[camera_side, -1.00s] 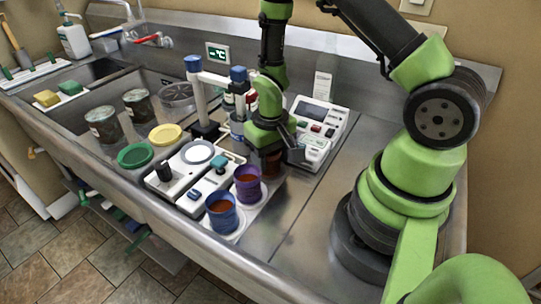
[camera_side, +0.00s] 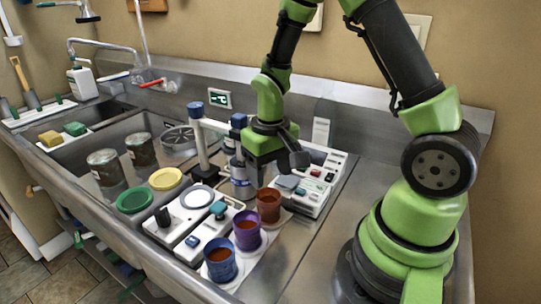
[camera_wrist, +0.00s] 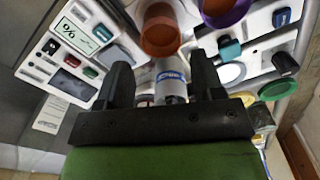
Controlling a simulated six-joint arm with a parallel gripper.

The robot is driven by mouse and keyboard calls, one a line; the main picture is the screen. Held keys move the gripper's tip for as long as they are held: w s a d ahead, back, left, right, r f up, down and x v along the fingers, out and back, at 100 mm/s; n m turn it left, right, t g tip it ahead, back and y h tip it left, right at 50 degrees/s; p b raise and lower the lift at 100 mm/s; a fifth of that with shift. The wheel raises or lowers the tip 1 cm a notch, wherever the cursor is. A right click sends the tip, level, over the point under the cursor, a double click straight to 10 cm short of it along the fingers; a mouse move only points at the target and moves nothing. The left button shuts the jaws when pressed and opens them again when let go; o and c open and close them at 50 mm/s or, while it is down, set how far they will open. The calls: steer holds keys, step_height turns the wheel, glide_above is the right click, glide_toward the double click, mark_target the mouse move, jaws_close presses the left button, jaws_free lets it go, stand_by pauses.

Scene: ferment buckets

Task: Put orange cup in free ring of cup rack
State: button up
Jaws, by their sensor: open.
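The orange cup (camera_side: 268,207) stands upright at the far end of the white cup rack (camera_side: 240,256), in line with the purple cup (camera_side: 247,230) and the blue cup (camera_side: 220,260). Its base hides the ring under it. My gripper (camera_side: 290,160) is open and empty, above and behind the orange cup, apart from it. In the wrist view the orange cup (camera_wrist: 160,35) shows beyond the open fingers (camera_wrist: 162,75), with the purple cup (camera_wrist: 222,10) beside it.
A labelled bottle (camera_side: 240,182) stands behind the rack, close to my gripper. A white instrument (camera_side: 310,185) is on the right. White devices (camera_side: 205,225) and green and yellow lids (camera_side: 135,200) are on the left. The steel counter right of the rack is clear.

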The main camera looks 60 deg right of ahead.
steer(key=s+a+r+t, duration=0.2)
steer(key=s+r, duration=0.1)
steer(key=r, duration=0.3)
steer(key=s+a+r+t+y, duration=0.1)
steer(key=s+a+r+t, duration=0.1)
steer(key=s+r, duration=0.2)
steer(key=s+a+r+t+y, duration=0.1)
steer(key=s+a+r+t, duration=0.2)
steer(key=r, duration=0.7)
steer(key=shift+s, duration=0.6)
